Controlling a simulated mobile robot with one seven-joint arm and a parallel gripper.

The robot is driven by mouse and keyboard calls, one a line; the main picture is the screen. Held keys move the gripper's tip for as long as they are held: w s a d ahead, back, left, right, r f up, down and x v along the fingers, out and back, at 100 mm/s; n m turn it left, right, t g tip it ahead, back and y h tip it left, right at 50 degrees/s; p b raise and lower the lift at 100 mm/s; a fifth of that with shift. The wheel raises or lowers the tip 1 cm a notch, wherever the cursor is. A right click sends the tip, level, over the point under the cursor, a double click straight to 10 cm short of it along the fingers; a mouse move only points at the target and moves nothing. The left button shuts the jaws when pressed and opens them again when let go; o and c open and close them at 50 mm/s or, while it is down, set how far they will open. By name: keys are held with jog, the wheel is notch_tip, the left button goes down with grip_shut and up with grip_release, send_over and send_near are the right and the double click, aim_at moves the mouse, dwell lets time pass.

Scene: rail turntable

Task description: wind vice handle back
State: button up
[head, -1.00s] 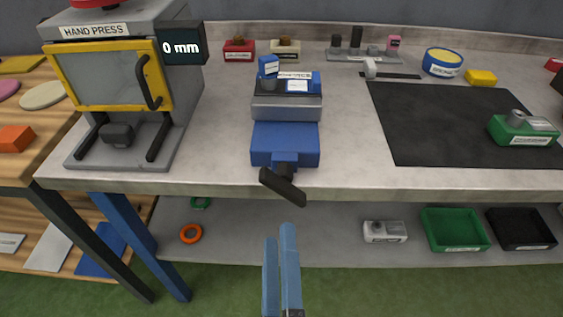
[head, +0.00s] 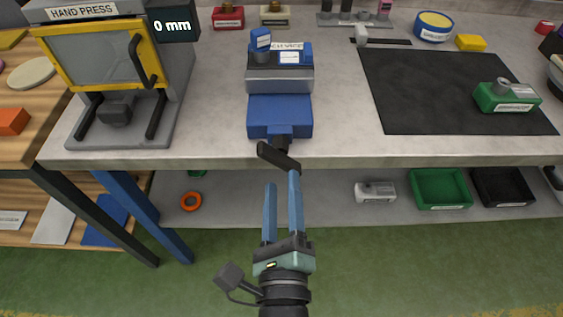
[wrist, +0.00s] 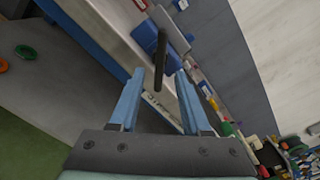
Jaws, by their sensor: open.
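The blue vice (head: 280,114) stands at the front edge of the grey workbench. Its dark handle bar (head: 279,157) juts out over the front edge and slants down to the right. My gripper (head: 283,180) is open, its two blue fingers pointing at the handle from the near side, just short of it in the head view. In the wrist view the handle (wrist: 160,60) shows upright ahead of and between the fingertips (wrist: 160,82), with the vice (wrist: 168,40) behind it. I cannot tell whether the fingertips reach around the bar; nothing appears gripped.
A hand press (head: 110,80) with a yellow-framed door stands to the left. A black mat (head: 440,90) with a green block (head: 507,97) lies to the right. The lower shelf (head: 320,195) holds green and black trays. The floor in front is clear.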

aim_at(282, 167)
jog(key=shift+w, duration=2.35)
jog(key=shift+c, duration=0.3)
grip_shut()
